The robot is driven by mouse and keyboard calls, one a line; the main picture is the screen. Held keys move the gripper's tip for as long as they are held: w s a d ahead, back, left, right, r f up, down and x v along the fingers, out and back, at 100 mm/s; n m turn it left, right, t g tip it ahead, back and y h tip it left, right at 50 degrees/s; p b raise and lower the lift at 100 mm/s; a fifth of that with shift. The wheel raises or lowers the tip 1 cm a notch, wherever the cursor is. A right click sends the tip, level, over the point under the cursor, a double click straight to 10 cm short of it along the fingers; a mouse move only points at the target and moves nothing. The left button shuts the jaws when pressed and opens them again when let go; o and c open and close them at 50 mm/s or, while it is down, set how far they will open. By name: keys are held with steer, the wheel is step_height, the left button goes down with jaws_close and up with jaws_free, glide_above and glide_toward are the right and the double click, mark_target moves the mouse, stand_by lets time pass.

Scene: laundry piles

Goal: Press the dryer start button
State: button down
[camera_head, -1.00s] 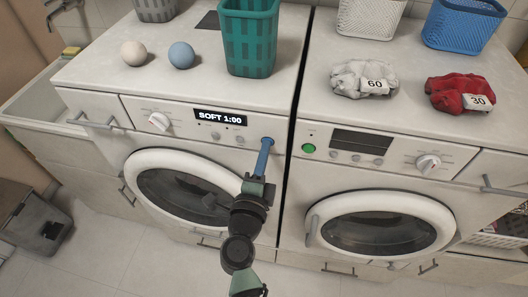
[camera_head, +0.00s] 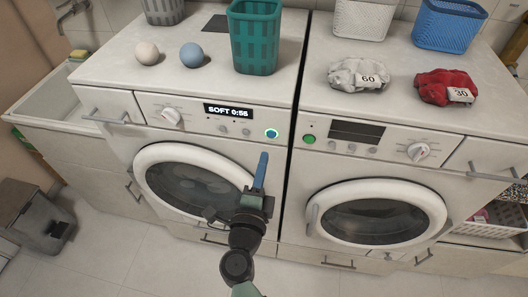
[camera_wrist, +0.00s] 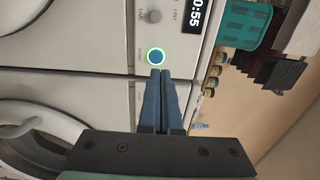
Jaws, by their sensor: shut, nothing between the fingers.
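The left machine (camera_head: 190,143) has a display (camera_head: 228,111) reading "SOFT 0:55". Its round start button (camera_head: 271,133) is blue with a lit green-white ring, at the right end of its panel. The button also shows in the wrist view (camera_wrist: 155,57), just beyond my fingertips. My gripper (camera_head: 263,156) has blue fingers closed together, empty, in front of and a little below the button, apart from it in the head view. In the wrist view my gripper (camera_wrist: 160,73) points at the button's edge; the gap is hard to judge there.
The right machine (camera_head: 455,145) has a green button (camera_head: 309,139) and a dark display (camera_head: 357,131). On top are a grey laundry bundle (camera_head: 345,76) marked 60 and a red one (camera_head: 432,85) marked 30. A teal basket (camera_head: 256,40) and two balls stand on the left machine.

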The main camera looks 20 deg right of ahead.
steer(key=v, duration=0.6)
steer(key=shift+s+f, duration=0.25)
steer(key=shift+f, duration=0.1)
steer(key=shift+a, duration=0.15)
steer(key=shift+r, duration=0.1)
